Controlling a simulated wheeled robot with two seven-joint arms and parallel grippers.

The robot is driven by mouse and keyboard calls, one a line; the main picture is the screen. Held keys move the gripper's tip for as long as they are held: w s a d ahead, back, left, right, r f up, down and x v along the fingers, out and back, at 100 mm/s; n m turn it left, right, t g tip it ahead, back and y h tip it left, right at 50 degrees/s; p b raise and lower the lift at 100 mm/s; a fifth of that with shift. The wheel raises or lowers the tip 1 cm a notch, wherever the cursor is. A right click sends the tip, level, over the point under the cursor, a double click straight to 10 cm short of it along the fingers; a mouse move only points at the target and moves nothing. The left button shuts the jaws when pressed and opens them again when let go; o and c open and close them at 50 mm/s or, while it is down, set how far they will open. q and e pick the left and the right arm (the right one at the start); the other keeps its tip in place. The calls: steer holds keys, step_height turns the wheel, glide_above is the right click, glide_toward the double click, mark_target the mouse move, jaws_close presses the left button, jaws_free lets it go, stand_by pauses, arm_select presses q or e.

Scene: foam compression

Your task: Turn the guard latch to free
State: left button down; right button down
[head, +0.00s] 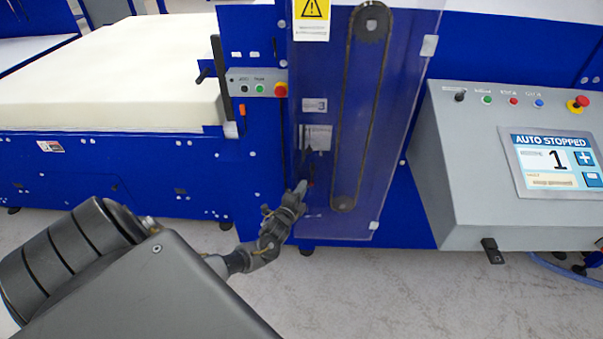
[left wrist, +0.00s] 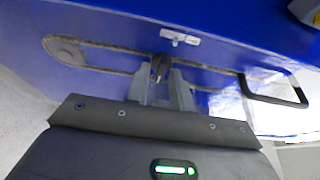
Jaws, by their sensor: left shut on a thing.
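The guard latch (left wrist: 160,66) is a small dark knob on the blue machine face, seen in the left wrist view between my fingers. A small white label plate (left wrist: 180,37) sits just above it there. My left gripper (left wrist: 168,80) is shut on the latch. In the head view my left gripper (head: 302,188) reaches the lower left edge of the clear guard (head: 400,70), and the latch is mostly hidden by it. A chain loop (head: 335,150) runs behind the guard. My right gripper is not in view.
A grey control console (head: 465,170) stands at right, its screen (head: 555,158) reading "AUTO STOPPED" and 1. A large cream foam block (head: 110,75) lies at left. A small button box (head: 257,83) is above my gripper. The grey floor (head: 400,290) in front is clear.

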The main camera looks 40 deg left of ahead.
arm_select(q)
steer(key=shift+r, duration=0.15)
steer(key=c, duration=1.6)
jaws_free()
steer(key=shift+w, duration=0.1)
steer(key=shift+o, duration=0.4)
steer(key=b+v, duration=0.1)
steer(key=v, duration=0.9)
steer(key=shift+s, duration=0.35)
